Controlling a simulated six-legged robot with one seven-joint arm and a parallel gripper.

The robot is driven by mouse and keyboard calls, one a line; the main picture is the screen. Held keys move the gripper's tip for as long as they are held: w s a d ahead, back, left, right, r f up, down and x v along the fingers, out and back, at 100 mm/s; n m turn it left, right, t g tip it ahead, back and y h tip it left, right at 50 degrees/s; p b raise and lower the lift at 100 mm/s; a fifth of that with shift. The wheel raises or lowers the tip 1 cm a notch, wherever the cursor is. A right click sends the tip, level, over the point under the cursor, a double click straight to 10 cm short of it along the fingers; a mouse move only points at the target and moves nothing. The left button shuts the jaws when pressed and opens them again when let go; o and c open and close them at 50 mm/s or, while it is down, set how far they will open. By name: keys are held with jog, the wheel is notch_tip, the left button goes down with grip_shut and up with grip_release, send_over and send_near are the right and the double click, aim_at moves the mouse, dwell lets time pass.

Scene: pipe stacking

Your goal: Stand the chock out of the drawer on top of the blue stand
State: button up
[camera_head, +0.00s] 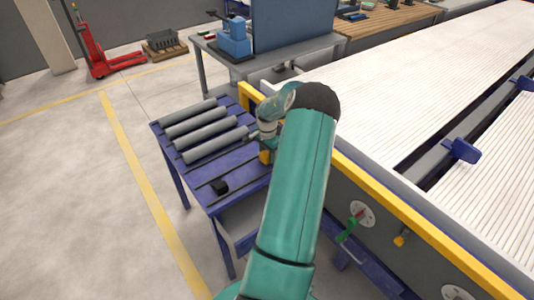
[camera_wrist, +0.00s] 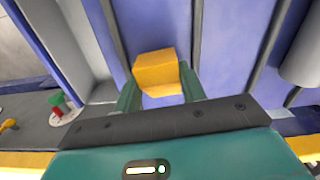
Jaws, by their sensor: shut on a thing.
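A yellow chock (camera_wrist: 155,68) is held between the two green fingers of my gripper (camera_wrist: 158,82) in the wrist view. In the head view the chock (camera_head: 265,156) shows as a small yellow patch under my gripper (camera_head: 267,148), partly hidden by my arm. It is over the right side of the blue stand (camera_head: 240,157), whose top also fills much of the wrist view (camera_wrist: 225,45). I cannot tell whether the chock touches the top. The grey drawer (camera_head: 238,219) is below the stand's top at the near side, partly hidden by my arm.
Several grey pipes (camera_head: 208,130) lie across the far part of the stand. A small black block (camera_head: 219,187) sits near its front edge. A yellow-edged conveyor (camera_head: 420,225) borders the stand on the right. Floor to the left (camera_head: 70,200) is clear.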

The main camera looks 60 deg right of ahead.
aim_at(267, 153)
jog(key=o, duration=1.1)
notch_tip(267, 153, up, 14)
